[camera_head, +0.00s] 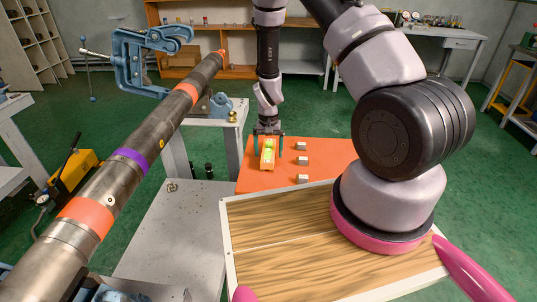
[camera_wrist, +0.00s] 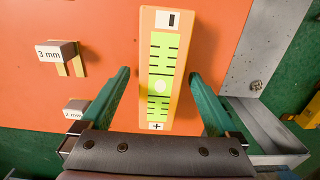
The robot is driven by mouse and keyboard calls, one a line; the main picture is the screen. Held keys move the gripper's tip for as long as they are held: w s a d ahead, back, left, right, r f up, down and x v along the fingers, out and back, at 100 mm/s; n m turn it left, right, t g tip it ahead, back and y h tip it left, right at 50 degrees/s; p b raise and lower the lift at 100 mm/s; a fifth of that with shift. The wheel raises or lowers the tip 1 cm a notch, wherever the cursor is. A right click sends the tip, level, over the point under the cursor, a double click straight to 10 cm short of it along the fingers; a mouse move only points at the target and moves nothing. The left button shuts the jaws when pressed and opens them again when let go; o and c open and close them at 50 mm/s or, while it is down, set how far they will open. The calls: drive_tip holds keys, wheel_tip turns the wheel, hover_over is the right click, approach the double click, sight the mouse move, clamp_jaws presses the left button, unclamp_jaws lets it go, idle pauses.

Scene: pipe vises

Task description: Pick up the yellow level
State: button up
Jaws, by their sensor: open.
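The yellow level (camera_head: 268,154) lies on the orange tabletop in the head view, directly below my gripper (camera_head: 268,136). In the wrist view the level (camera_wrist: 160,75) is a long orange-yellow block with a bright green scale, black marks, a pale round spot, and minus and plus signs at its ends. My gripper (camera_wrist: 158,100) is open there. Its two green fingers stand apart on either side of the level's lower half, with gaps between. The fingers do not visibly touch it. How far above the table they are is unclear.
On the orange table (camera_head: 330,152), small grey blocks (camera_head: 302,162) stand right of the level; one is labelled 3 mm (camera_wrist: 56,52) in the wrist view. A long pipe (camera_head: 140,150) and a blue vise (camera_head: 148,58) are at left. A wooden-topped board (camera_head: 280,240) is in front.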

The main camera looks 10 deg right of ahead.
clamp_jaws()
idle(0.3)
